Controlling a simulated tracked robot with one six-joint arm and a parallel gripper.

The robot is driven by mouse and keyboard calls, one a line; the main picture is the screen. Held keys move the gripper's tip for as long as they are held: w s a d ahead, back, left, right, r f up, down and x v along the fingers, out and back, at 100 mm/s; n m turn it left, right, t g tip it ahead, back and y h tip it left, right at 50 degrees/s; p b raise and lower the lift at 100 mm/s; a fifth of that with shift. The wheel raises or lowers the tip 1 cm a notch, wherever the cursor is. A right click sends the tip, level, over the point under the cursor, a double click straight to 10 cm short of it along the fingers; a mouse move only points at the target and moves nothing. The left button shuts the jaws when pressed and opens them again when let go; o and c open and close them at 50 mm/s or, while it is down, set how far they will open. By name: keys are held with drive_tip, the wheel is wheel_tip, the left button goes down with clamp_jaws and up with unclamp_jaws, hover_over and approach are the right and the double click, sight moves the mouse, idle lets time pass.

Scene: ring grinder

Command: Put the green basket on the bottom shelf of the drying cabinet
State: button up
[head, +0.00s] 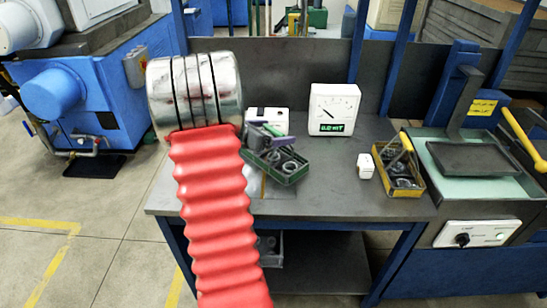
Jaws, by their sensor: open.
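The green basket (290,178) stands on the grey workbench, a little left of its middle, with metal rings inside. My arm comes up from the bottom left, and its red sleeve and metal wrist hide the bench to the left of the basket. My gripper (274,137), with purple and green finger parts, is open at the basket's upper left edge. It overlaps the basket's far side in the picture; whether it touches the basket I cannot tell. No drying cabinet with shelves can be made out in the head view.
A machine with a white knob panel (477,234) adjoins at right. A grey bin (275,250) sits underneath. A blue machine (70,95) is at left.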

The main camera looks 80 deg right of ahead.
drive_tip(key=shift+r, duration=0.1)
drive_tip(key=c, duration=2)
drive_tip(key=shift+o, duration=0.2)
drive_tip(key=shift+r, duration=5)
